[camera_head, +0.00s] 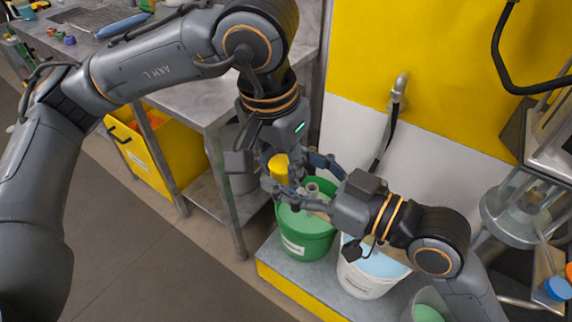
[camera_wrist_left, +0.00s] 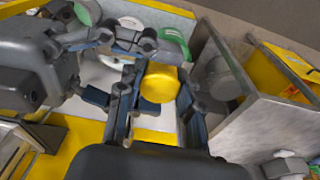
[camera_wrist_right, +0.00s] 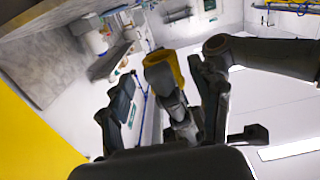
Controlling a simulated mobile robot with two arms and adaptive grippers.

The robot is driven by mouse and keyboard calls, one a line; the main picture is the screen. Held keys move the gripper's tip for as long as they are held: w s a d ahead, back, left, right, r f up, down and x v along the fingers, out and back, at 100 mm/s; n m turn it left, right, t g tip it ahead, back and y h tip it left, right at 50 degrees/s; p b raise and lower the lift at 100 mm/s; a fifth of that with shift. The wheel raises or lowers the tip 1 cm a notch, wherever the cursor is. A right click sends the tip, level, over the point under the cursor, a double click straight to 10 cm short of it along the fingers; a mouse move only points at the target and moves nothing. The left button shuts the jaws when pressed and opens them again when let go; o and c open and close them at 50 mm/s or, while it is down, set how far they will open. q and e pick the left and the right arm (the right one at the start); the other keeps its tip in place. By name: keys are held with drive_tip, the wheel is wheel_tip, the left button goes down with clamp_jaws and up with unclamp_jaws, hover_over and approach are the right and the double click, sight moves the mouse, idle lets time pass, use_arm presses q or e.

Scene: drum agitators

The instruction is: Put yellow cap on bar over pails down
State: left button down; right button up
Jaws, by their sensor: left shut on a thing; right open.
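The yellow cap (camera_head: 279,167) is held above the green pail (camera_head: 306,230) by my left gripper (camera_head: 283,174), which reaches down from above. In the left wrist view the cap (camera_wrist_left: 159,83) sits between the fingers of my left gripper (camera_wrist_left: 157,100). My right gripper (camera_head: 305,190) comes in from the right, low over the green pail, open and close to the cap. In the right wrist view the cap (camera_wrist_right: 163,72) shows beyond the right fingers (camera_wrist_right: 160,105). A pale fitting stands over the green pail; the grippers hide much of it, and I cannot make out the bar clearly.
A white pail (camera_head: 368,280) with pale blue contents stands right of the green one on a yellow-edged platform (camera_head: 290,288). A metal table (camera_head: 200,92) with a yellow bin (camera_head: 152,160) below is at left. A hose and pipe hang on the yellow-and-white wall (camera_head: 350,125) behind.

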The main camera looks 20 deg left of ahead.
drive_tip(key=shift+w+a, duration=0.15)
drive_tip(key=shift+a, duration=0.35)
drive_tip(key=shift+w, duration=0.1)
drive_tip(key=c, duration=1.2)
use_arm(q)
drive_tip(key=c, duration=0.8)
unclamp_jaws()
use_arm(e)
drive_tip(key=shift+c, duration=0.2)
